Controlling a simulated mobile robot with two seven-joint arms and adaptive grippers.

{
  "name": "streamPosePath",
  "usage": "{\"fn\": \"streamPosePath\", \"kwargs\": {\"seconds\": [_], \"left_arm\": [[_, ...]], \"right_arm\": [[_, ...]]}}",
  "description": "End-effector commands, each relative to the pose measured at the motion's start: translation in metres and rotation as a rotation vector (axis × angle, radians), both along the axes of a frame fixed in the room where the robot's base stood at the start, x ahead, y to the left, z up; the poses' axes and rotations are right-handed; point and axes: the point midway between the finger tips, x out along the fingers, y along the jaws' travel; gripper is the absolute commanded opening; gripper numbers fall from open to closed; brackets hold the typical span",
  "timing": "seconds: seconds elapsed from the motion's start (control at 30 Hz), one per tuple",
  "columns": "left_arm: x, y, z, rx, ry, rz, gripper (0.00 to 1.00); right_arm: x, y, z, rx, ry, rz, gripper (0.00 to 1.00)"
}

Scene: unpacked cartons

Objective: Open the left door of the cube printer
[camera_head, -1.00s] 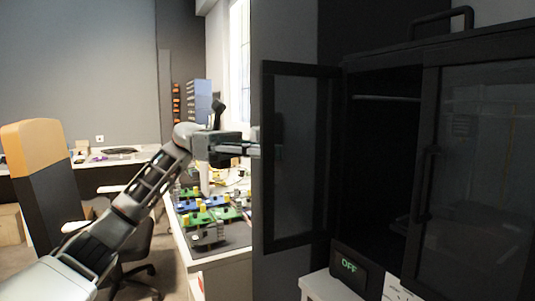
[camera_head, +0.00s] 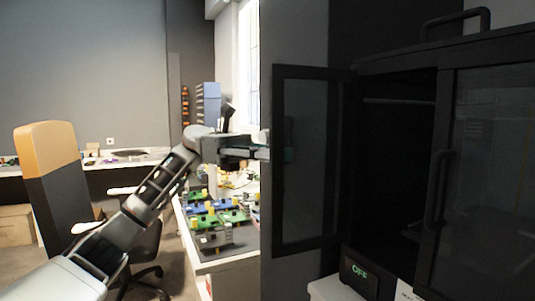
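The cube printer (camera_head: 400,66) is a large black cabinet at the right. Its left door (camera_head: 308,160), a dark frame with a see-through panel, stands swung wide open to the left. Its right door (camera_head: 490,170) is shut, with a vertical handle (camera_head: 438,190). The inside behind the left door is dark. My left gripper (camera_head: 264,147) points right, and its fingertips are at the outer left side of the open door. I cannot tell whether they touch it or hold its handle, as the tips are partly hidden. My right gripper is not in view.
A small display reading OFF (camera_head: 360,272) is at the printer's front lower left. A workbench (camera_head: 230,257) with several circuit boards lies beyond my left arm.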

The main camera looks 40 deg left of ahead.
Motion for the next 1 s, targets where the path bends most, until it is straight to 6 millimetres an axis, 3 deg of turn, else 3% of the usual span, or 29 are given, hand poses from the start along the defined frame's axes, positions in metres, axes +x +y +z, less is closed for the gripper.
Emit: {"fn": "streamPosePath", "kwargs": {"seconds": [0.17, 0.4, 0.6, 1.0], "left_arm": [[0.000, 0.020, 0.001, 0.000, 0.000, 0.004, 0.13], [-0.001, 0.070, 0.002, -0.002, 0.000, 0.005, 0.13], [-0.002, 0.100, 0.001, -0.001, 0.000, 0.004, 0.13], [-0.003, 0.119, 0.000, 0.000, -0.001, 0.001, 0.13]], "right_arm": [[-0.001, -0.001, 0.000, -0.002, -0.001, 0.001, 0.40], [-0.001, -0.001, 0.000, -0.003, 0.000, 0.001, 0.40], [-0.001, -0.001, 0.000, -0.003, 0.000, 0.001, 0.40], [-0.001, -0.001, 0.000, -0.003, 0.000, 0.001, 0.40]]}}
